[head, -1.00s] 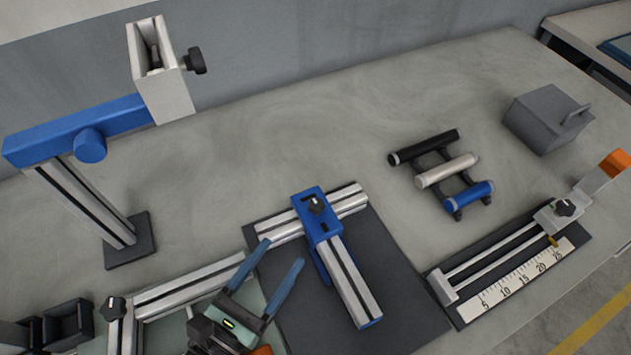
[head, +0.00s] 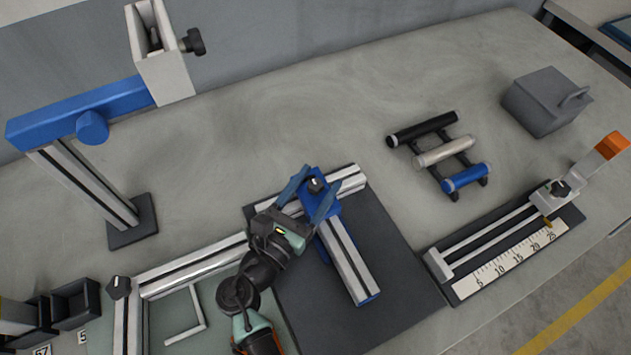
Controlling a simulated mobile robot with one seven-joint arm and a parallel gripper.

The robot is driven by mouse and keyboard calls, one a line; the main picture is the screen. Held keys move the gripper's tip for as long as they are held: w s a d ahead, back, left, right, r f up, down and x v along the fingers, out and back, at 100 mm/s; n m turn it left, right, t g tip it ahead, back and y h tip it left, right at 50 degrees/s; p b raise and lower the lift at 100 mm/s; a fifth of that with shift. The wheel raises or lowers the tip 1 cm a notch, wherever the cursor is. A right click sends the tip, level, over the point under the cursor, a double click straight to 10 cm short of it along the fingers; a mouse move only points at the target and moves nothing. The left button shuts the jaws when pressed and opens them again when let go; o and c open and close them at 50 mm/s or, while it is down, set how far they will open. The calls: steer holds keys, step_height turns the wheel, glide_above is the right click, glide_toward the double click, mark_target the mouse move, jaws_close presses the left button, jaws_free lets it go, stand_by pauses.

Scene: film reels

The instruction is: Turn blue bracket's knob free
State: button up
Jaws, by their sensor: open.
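The blue bracket (head: 334,212) sits where two aluminium profiles meet on a dark mat (head: 395,280). Its black knob (head: 315,185) with a light pointer mark is on the bracket's top. My gripper (head: 313,185) has its two blue-grey fingers spread apart, one on each side of the knob. The fingers are open, and a gap to the knob shows on both sides. I cannot tell how high the fingertips are above the bracket. The gripper's body hides part of the rear profile and the bracket's left side.
A blue-armed stand (head: 92,128) rises at the left. A rack of black, silver and blue rollers (head: 430,155) stands right of the bracket. A slide with a ruler (head: 500,255) lies at the right, a grey block (head: 545,102) behind it. Dark bins (head: 75,305) sit front left.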

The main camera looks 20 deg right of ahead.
jaws_close()
